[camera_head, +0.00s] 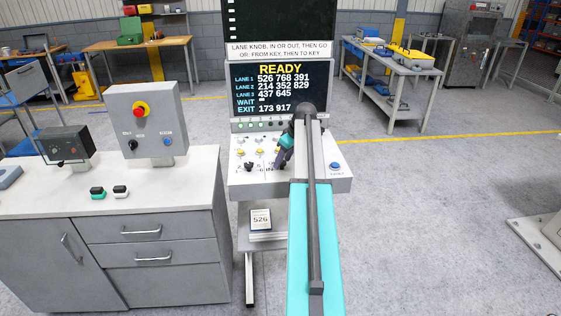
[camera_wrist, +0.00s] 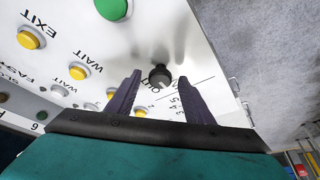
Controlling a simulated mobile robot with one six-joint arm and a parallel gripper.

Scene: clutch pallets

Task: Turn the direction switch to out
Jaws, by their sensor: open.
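A black knob (camera_wrist: 160,76) on the white console panel stands just beyond and between my fingertips in the wrist view. Small lettering and numerals lie beside it, partly unreadable; I take it to be the direction switch. A black knob also shows in the head view (camera_head: 249,167), low on the left of the panel. Which way it points is not clear. My gripper (camera_wrist: 157,82) is open, its two dark purple fingers apart and empty. In the head view, my gripper (camera_head: 284,156) is over the panel, right of that knob, and hides part of the panel.
A blue button (camera_head: 335,166) sits at the panel's right. The screen (camera_head: 270,88) reads READY. A counter with a control box (camera_head: 148,120) and red emergency button stands left.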

